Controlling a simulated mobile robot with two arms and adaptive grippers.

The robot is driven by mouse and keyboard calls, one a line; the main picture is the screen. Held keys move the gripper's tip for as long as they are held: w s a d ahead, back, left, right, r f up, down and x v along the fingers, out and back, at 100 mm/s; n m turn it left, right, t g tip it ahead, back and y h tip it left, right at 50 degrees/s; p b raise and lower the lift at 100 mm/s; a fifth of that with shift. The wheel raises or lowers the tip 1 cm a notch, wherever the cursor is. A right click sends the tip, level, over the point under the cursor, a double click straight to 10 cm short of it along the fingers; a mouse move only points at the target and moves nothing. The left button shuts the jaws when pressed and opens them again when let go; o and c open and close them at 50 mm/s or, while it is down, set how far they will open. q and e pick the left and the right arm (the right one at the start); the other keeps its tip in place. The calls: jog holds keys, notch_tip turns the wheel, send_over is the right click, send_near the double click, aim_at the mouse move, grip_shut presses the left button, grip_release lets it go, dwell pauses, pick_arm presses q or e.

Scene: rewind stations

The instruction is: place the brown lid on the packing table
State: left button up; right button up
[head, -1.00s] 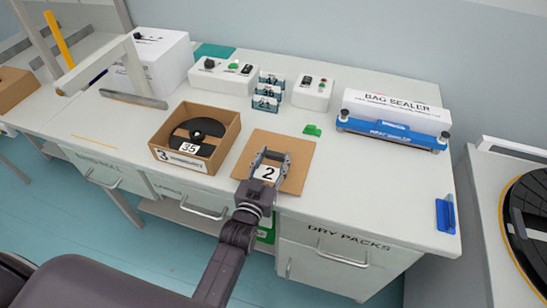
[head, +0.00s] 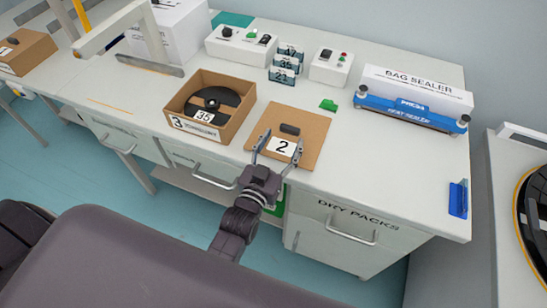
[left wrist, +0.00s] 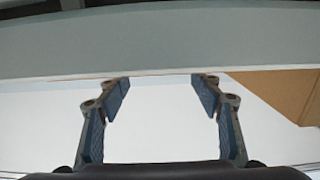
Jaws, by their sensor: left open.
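The brown lid (head: 310,127), a flat square with a dark handle and a white "2" label, lies on the packing table (head: 390,160), close to its front edge. My left gripper (head: 281,142) is open and empty, at the lid's near edge by the label. The lid's handle is beyond the fingertips. In the left wrist view the open fingers (left wrist: 163,88) have nothing between them. My right gripper is not in view.
An open brown box (head: 215,137) labelled 3 holds a black reel, left of the lid. A green piece (head: 328,105) and the bag sealer (head: 415,92) stand behind and right.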

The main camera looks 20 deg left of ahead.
pick_arm(q)
jog(key=s, duration=0.7)
jog(key=shift+s+a+r+b, duration=0.1)
jog(key=shift+r+b, duration=0.1)
jog(key=shift+b, duration=0.1)
